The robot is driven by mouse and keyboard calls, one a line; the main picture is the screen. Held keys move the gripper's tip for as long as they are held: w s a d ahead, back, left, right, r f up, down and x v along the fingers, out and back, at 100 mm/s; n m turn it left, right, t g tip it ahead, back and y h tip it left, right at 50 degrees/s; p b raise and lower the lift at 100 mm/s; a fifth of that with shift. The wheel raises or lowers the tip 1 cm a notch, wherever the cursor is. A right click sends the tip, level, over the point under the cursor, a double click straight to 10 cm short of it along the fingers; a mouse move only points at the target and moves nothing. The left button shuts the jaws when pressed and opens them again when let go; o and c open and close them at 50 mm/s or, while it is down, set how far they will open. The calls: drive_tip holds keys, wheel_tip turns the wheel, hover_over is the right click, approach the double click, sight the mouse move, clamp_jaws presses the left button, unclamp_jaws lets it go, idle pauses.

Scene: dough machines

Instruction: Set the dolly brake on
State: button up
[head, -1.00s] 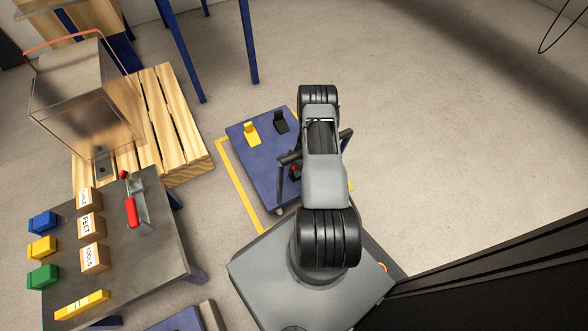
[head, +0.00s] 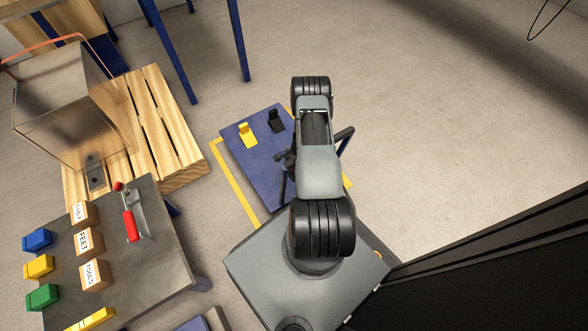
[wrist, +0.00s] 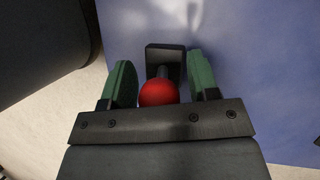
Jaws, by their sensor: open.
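The blue dolly (head: 262,176) stands on the floor beside my base, with a yellow block-like part and a black one on its deck. The brake lever shows in the wrist view as a red ball knob (wrist: 158,92) on a short dark stem, rising from a black bracket (wrist: 165,58). My gripper (wrist: 161,76) is open, its two green-padded fingers standing left and right of the knob with gaps. In the head view my gripper (head: 285,160) is over the dolly's near right part and the knob is hidden.
The dolly's push bar (head: 346,140) stands close to my arm. A yellow floor line (head: 236,180) runs along the dolly's left. A table (head: 165,262) with boxes and a red-handled clamp is left. A wooden pallet (head: 180,150) lies behind it. Floor at upper right is clear.

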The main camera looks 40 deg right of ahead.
drive_tip(key=shift+r, duration=0.1)
drive_tip(key=p+v, duration=0.4)
drive_tip(key=v, duration=0.9)
drive_tip(key=shift+d+r, duration=0.2)
drive_tip(key=shift+r, duration=0.1)
drive_tip(key=shift+c, duration=0.5)
